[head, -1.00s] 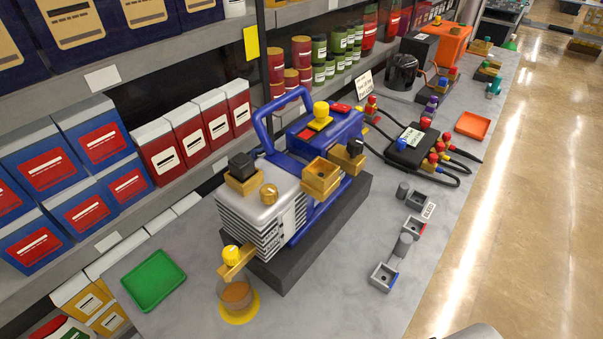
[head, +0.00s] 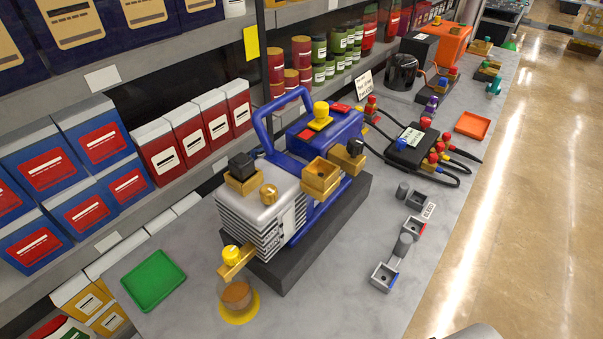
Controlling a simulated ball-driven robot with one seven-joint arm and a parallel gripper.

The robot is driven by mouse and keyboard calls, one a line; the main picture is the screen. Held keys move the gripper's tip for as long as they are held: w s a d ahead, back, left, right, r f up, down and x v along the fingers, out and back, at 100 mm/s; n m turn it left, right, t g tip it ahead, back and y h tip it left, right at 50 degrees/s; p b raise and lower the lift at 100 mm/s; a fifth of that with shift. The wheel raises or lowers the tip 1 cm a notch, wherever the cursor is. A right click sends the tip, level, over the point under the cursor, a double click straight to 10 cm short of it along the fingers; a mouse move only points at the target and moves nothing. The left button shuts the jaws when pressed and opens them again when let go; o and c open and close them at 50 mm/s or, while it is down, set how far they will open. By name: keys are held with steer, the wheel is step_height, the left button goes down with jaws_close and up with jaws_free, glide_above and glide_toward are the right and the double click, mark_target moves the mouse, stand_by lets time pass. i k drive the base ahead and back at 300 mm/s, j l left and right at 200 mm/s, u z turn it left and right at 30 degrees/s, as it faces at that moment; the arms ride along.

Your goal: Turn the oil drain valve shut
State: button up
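The vacuum pump (head: 268,213), silver and blue on a dark base, stands on the grey bench. At its front lower end a brass valve (head: 235,266) with a yellow knob (head: 231,252) sticks out; it appears to be the oil drain valve. A clear cup (head: 236,296) with brown oil stands under it on a yellow disc (head: 240,315). Whether the valve is open or shut is too small to tell.
A green tray (head: 153,280) lies left of the cup. Black hoses and a black manifold box (head: 408,148) with coloured knobs lie right of the pump. Small grey square holders (head: 383,277) stand along the bench's right side. Stocked shelves (head: 30,112) rise behind.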

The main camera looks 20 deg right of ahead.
mark_target(231, 255)
steer(key=k+l+u, duration=0.15)
steer(key=u, duration=0.35)
steer(key=k+u, duration=0.3)
steer(key=u, duration=0.2)
